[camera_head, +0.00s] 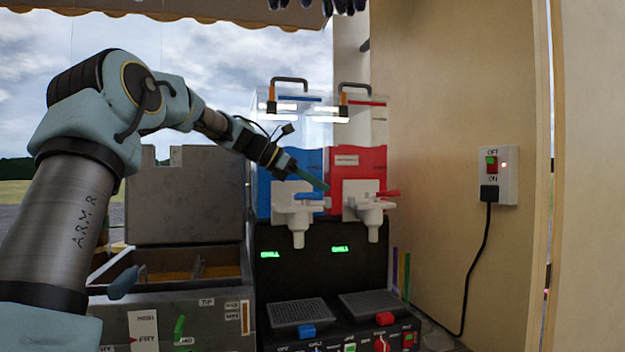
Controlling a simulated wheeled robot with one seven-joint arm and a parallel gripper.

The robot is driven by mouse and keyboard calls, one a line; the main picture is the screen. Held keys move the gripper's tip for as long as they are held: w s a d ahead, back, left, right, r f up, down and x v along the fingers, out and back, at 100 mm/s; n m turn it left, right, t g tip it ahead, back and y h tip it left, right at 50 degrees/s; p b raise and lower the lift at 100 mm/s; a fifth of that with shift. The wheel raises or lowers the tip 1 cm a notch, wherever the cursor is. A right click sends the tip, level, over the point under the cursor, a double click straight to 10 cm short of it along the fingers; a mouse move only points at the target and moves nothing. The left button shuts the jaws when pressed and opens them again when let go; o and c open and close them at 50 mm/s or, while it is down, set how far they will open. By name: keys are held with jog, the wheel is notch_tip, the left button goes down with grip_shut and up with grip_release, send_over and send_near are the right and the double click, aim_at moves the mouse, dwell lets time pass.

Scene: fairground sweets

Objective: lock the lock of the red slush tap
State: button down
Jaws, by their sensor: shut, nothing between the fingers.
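The slush machine has a blue tank (281,160) on the left and a red tank (374,162) on the right. The white red-slush tap (362,208) sits on the red tank's front, with a red lever (388,194) pointing right. I cannot make out its lock at this size. The blue tank's white tap (296,221) has a blue lever (309,196). My gripper (322,185) comes in from the upper left. Its thin fingers are shut and empty, just above the blue lever and left of the red tap. I cannot tell whether the tip touches anything.
Two drip trays (297,312) lie below the taps, above a front panel with several coloured controls. A grey fryer (185,225) with a raised lid stands left. A wall switch (498,172) with a plugged black cable (488,240) is right. Free space lies before the red tap.

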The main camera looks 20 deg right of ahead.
aim_at(348, 201)
jog(key=p+x, duration=0.1)
jog(key=x, duration=0.5)
jog(key=shift+a, duration=0.1)
